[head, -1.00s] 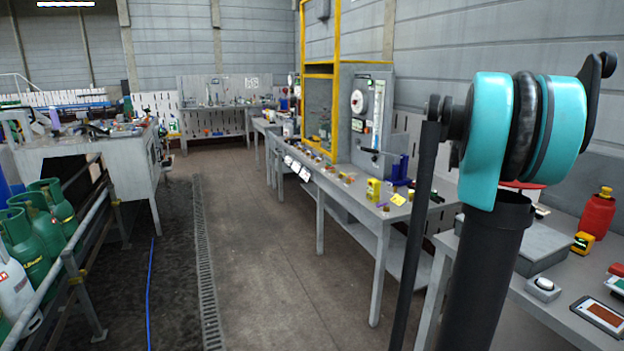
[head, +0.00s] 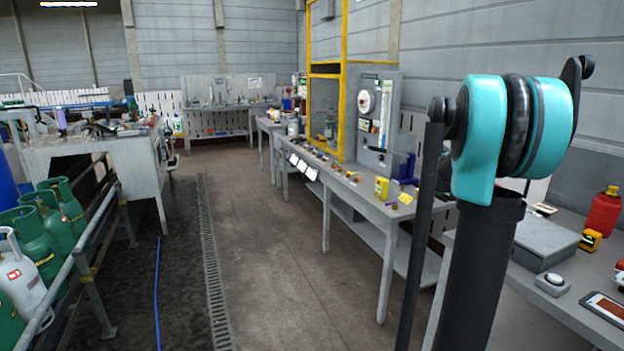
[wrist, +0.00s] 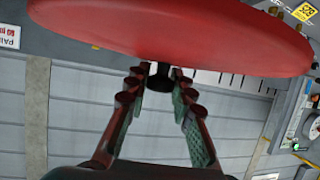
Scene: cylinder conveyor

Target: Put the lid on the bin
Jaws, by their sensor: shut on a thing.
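The lid is a large red disc (wrist: 190,35) across the top of the wrist view, with a dark knob (wrist: 159,82) beneath it. My gripper (wrist: 160,76) is shut on the lid by this knob, its two fingers on either side. The lid looks tilted in this view, and its upper edge is cut off by the frame. The head view shows neither my gripper nor the lid. I cannot make out the bin in either view.
In the head view, a long grey workbench (head: 372,210) with small items runs along the right. Green gas cylinders (head: 35,240) stand behind a rail at lower left. A red bottle (head: 603,212) stands on the near right bench. The floor aisle (head: 265,250) is clear.

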